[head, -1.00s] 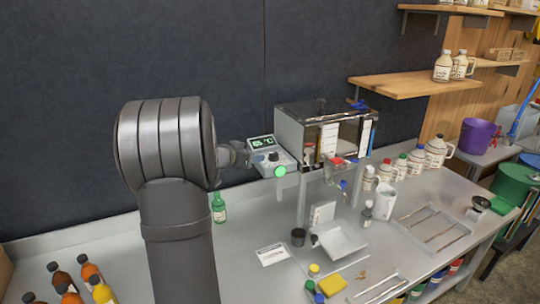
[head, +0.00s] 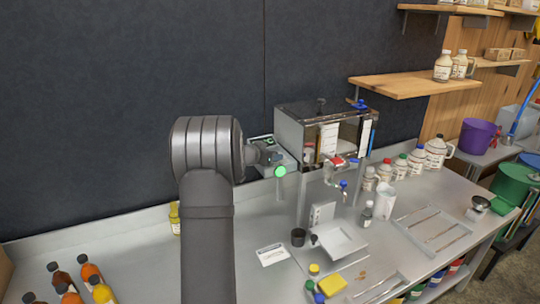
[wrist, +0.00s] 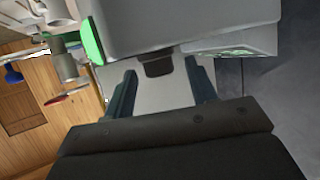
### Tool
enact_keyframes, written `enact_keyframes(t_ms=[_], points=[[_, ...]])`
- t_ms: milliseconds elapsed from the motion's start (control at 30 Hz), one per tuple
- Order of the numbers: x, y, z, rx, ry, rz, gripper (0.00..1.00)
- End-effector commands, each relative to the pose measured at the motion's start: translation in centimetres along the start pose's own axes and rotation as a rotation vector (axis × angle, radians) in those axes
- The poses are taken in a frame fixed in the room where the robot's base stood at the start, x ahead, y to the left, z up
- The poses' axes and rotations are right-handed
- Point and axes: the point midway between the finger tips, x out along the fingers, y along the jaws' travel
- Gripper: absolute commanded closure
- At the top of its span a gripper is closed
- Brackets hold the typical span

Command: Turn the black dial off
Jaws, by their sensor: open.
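The black dial (wrist: 158,67) shows in the wrist view as a dark knob against the pale face of the control box (wrist: 150,92). My gripper (wrist: 161,84) is open, with one finger on each side of the dial and a gap visible on both sides. In the head view my gripper (head: 272,157) is at the control box (head: 284,168) and hides the dial. The green display (wrist: 225,52) is beside the right finger in the wrist view.
The steel evaporator (head: 310,125) stands right of the control box, with a red-handled tap (head: 338,160) in front. Several bottles (head: 90,275) stand front left.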

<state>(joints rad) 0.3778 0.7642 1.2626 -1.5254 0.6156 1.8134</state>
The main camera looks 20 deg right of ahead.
Motion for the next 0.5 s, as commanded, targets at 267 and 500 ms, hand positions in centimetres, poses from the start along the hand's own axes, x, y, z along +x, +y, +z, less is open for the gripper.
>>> enact_keyframes(t_ms=[267, 500], points=[[-0.04, -0.02, 0.02, 0.000, 0.000, 0.000, 0.92], [0.04, 0.20, -0.06, -0.016, 0.002, -0.040, 0.92]])
